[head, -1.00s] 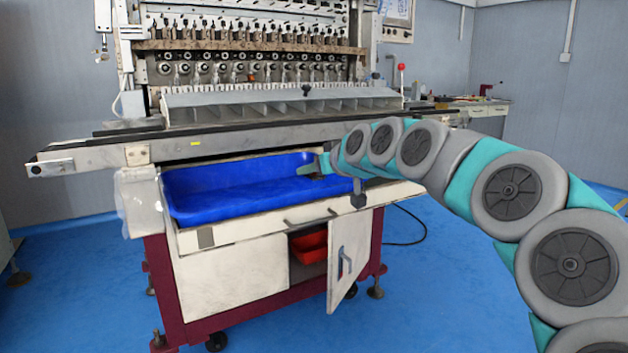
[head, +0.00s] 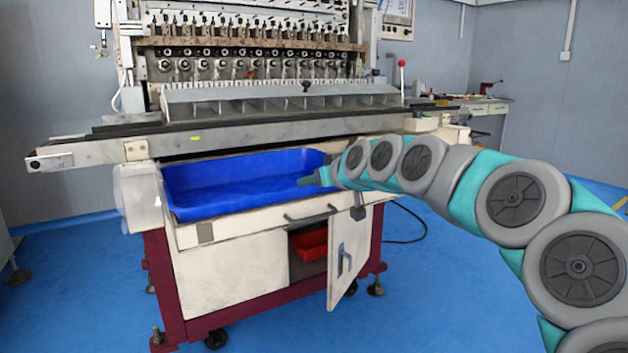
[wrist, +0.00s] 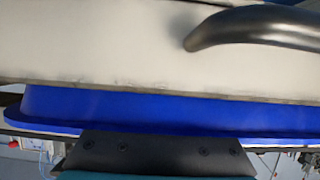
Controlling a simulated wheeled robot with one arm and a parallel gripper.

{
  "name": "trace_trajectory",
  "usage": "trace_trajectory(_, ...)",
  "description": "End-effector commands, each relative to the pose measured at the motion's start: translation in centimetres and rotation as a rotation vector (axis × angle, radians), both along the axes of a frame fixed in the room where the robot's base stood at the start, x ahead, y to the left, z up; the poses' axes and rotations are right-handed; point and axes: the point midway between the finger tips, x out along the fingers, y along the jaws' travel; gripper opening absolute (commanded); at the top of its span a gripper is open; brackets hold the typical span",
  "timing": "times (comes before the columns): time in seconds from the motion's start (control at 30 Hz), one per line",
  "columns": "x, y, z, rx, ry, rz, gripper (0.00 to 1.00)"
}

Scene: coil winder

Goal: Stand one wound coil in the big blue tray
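The big blue tray (head: 230,205) sits in the open drawer below the machine, and the part of its floor that shows looks empty. Its blue wall (wrist: 150,108) also crosses the wrist view as a long band. My gripper (head: 311,181) is at the right end of the tray, partly hidden behind my own arm. Only its dark mounting plate shows at the bottom of the wrist view; its fingers are not clear, so I cannot tell whether it is open or holding anything. I cannot make out a wound coil in either view.
The coil winder (head: 250,60) stands above the tray, with a long rail (head: 270,133) overhanging it. The white drawer front (head: 250,228) has a dark handle (wrist: 250,25). A cabinet door (head: 348,258) hangs open below, beside a red bin (head: 311,244).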

Motion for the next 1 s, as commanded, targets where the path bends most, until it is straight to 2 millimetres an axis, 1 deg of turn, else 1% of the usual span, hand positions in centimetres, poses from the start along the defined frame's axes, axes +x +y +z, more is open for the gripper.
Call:
trace_trajectory(0.03,0.0,0.0,-0.3,-0.002,0.005,0.002,0.52)
trace_trajectory(0.2,0.0,0.1,-0.4,-0.003,0.006,0.002,0.71)
trace_trajectory(0.27,0.0,0.1,-0.4,-0.003,0.006,0.003,0.77)
trace_trajectory(0.53,0.0,0.1,-0.3,-0.004,0.007,0.003,0.77)
trace_trajectory(0.7,-0.2,-0.1,1.3,-0.003,0.004,0.002,0.77)
trace_trajectory(0.87,-2.3,-1.6,2.2,-0.001,0.002,0.0,0.77)
trace_trajectory(1.0,-4.5,-3.0,3.2,-0.001,0.003,0.001,0.77)
